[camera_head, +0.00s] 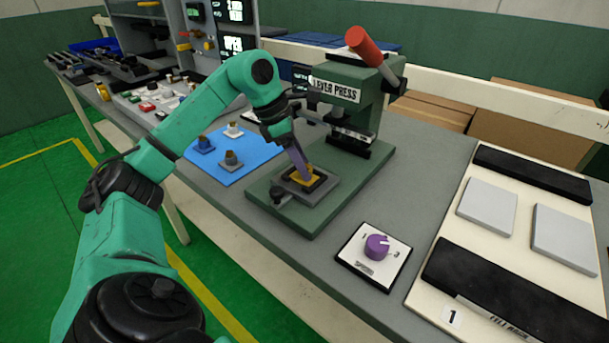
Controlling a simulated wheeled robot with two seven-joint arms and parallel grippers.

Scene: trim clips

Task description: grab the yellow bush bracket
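The yellow bush bracket (297,181) sits in the dark square nest on the base of the green lever press (345,100). A small orange-brown bush stands up from it, partly covered by my gripper. My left gripper (305,170) reaches down from above, with its fingertips right at the bush and the bracket. The fingers overlap from this angle, so I cannot tell whether they are closed on it. My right gripper is not in view.
A blue mat (232,155) left of the press holds several other brackets, grey, blue and whitish. A panel with a purple knob (377,247) lies in front right. A cream board (480,230) with grey pads and black strips fills the right. The press's red-handled lever (365,45) is raised.

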